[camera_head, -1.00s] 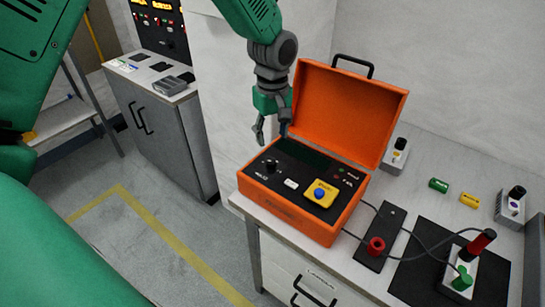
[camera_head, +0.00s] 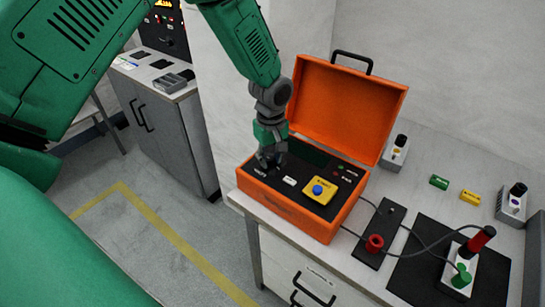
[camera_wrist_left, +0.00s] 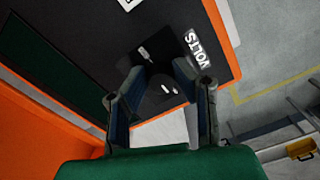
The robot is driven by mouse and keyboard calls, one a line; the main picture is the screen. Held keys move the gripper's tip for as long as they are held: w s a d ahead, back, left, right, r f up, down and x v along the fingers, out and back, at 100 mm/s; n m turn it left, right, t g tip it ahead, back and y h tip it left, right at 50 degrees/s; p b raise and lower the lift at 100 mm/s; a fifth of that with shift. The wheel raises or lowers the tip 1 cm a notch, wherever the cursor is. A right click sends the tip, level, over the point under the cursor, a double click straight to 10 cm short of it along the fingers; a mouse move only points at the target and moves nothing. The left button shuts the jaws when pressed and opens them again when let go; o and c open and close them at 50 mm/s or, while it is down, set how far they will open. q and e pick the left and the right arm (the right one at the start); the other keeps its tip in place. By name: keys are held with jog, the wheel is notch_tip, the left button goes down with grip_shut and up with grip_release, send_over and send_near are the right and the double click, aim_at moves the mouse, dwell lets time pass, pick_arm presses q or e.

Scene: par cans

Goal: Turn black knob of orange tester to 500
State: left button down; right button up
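The orange tester (camera_head: 290,208) is an open case on the table, its lid standing up behind it. Its black panel carries a yellow block with a blue button (camera_head: 319,190) and a small white label. My left gripper (camera_head: 268,162) points down at the panel's left part and hides the black knob in the head view. In the left wrist view, its two fingers (camera_wrist_left: 160,72) stand apart, close to the panel, on either side of a dark area with small white marks. The knob's outline and setting cannot be made out there. The VOLTS label (camera_wrist_left: 199,48) is beside one fingertip. My right gripper is not in view.
The raised orange lid (camera_head: 346,108) stands close behind my left gripper. Cables run right from the tester to a black strip with a red post (camera_head: 374,243) and a black mat (camera_head: 425,275). Green (camera_head: 438,182) and yellow (camera_head: 470,198) cylinders lie behind.

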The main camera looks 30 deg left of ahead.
pick_arm(q)
jog(key=shift+w+a, duration=0.15)
jog(key=shift+a, duration=0.15)
jog(key=shift+r, duration=0.1)
jog(key=shift+w+d+m+p, duration=0.1)
jog(key=shift+m+p, duration=0.2)
jog(key=shift+m, duration=0.2)
jog(key=m+p, duration=0.1)
jog(key=m, duration=0.1)
jog(key=shift+r+m+p, duration=0.1)
jog(key=shift+m+p, duration=0.2)
jog(key=shift+w+m, duration=0.1)
jog(key=shift+m, duration=0.7)
